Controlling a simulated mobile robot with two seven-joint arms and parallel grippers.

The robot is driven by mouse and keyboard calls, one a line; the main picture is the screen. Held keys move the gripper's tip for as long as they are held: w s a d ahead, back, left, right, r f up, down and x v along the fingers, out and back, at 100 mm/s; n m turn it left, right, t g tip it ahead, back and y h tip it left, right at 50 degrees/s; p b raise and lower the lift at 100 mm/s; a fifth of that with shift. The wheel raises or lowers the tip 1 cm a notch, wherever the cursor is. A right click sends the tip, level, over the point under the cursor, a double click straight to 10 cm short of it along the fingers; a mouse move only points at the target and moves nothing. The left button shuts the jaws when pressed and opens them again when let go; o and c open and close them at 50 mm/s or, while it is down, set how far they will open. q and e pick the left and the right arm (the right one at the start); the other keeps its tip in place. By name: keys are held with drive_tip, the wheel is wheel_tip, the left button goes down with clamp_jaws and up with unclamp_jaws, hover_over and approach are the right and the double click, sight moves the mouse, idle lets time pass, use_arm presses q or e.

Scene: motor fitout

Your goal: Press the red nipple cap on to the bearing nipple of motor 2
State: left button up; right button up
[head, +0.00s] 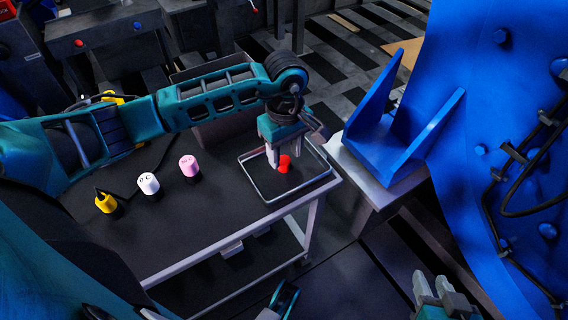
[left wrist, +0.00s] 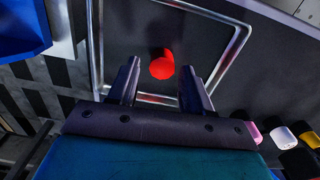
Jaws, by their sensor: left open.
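The red nipple cap (head: 284,164) stands in a wire-rimmed tray (head: 253,181) on the dark cart top. My left gripper (head: 282,158) points down at it from above and is open. In the left wrist view the red cap (left wrist: 162,65) shows in the gap between the two fingertips (left wrist: 160,68), with space on both sides. I cannot tell how far down the fingers reach beside it. My right gripper (head: 432,283) is at the bottom right, away from the cart; its jaw gap is unclear. I cannot make out motor 2 or its bearing nipple.
Yellow (head: 106,203), white (head: 148,183) and pink (head: 189,165) capped items stand on the cart left of the tray. A large blue structure (head: 500,130) with a blue bracket (head: 390,150) and dark cables rises at the right. The cart's front area is clear.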

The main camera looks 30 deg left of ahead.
use_arm(q)
drive_tip(key=shift+f, duration=0.95)
drive_tip(key=shift+r, duration=0.1)
drive_tip(key=c, duration=0.9)
